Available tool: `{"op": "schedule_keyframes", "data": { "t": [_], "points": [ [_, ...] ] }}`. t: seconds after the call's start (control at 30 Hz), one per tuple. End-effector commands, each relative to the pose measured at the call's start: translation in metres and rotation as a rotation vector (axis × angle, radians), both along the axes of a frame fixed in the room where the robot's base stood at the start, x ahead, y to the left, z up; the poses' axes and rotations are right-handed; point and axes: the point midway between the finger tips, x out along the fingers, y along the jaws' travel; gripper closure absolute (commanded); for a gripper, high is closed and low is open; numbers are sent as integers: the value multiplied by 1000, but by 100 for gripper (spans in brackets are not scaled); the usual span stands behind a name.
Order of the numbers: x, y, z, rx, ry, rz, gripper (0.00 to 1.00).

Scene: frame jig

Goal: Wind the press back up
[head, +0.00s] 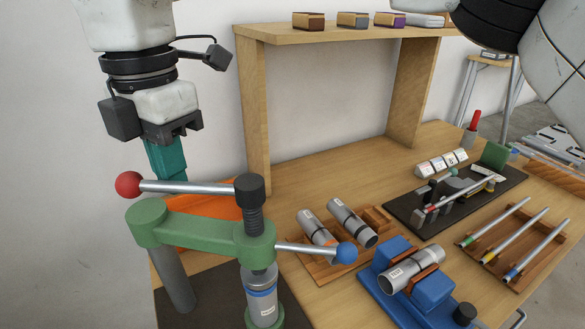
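The green press (200,230) stands at the lower left, with a dark upright screw (252,215) through the right end of its arm. A steel bar runs left from the black screw head (249,188) to a red ball (128,184). A lower steel bar runs right to a blue ball (346,252). A grey tube with a blue band (262,290) stands upright under the screw. My gripper (168,172) points down with teal fingers at the red-ball bar, near the ball. The bar crosses in front of the fingertips; I cannot tell whether they touch or grip it.
An orange object (200,206) lies behind the press. To the right are a wooden rack with tubes (325,268), a blue cradle holding a tube (400,310), a black mat (400,205) and a rod rack (510,262). A wooden shelf (320,36) rises behind.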

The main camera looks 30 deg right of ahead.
Motion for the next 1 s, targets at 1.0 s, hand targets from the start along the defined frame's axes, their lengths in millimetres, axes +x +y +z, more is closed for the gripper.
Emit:
{"op": "schedule_keyframes", "data": {
  "t": [1.0],
  "points": [
    [-77, 26, 1, -1, -2, -1, 100]
  ]
}}
